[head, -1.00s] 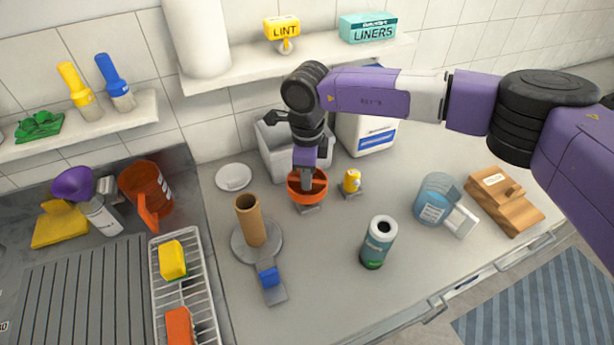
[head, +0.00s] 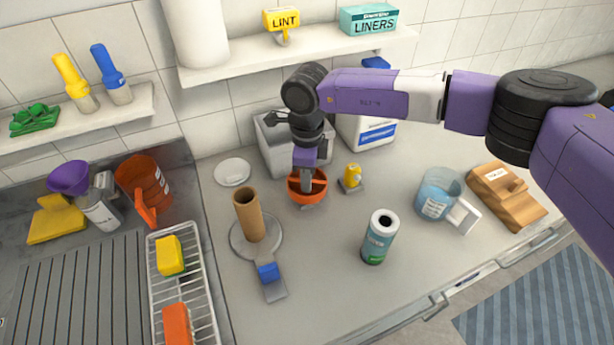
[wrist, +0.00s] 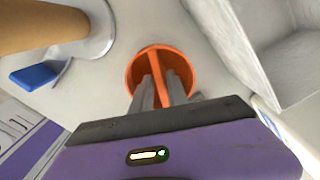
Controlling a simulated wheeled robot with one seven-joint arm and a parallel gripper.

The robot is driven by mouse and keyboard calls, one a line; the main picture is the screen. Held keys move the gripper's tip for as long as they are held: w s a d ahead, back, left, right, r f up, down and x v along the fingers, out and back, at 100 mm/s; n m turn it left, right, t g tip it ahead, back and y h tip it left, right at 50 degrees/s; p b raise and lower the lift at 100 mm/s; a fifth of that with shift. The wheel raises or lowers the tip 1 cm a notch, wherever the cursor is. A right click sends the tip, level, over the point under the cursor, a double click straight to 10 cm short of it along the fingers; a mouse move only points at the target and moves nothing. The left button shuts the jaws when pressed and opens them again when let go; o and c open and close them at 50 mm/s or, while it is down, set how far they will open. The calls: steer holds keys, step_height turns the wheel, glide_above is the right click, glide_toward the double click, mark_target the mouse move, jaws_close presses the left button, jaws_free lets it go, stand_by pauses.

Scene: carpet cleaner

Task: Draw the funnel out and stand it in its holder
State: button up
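An orange round funnel (head: 321,189) with a bar across its open mouth stands on the counter, a grey tab showing at its front edge. It also shows in the wrist view (wrist: 187,61). My gripper (head: 305,184) points straight down into its mouth. In the wrist view, the fingers of my gripper (wrist: 162,92) lie close on either side of the bar and look closed on it. The funnel's lower part is hidden. A purple funnel-shaped piece (head: 69,177) sits by a white bottle (head: 101,215) at the left. I cannot tell which thing is the holder.
A cardboard tube (head: 248,216) on a round grey base stands left of the funnel. A small yellow item (head: 352,175) is close on its right, with a grey bin (head: 283,148) behind. A green-white canister (head: 378,238) and a clear jug (head: 436,193) stand further right.

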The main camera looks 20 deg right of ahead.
steer(key=shift+o, duration=0.9)
steer(key=shift+r+b, duration=0.85)
steer(key=shift+r, duration=3.1)
steer(key=shift+s, duration=0.1)
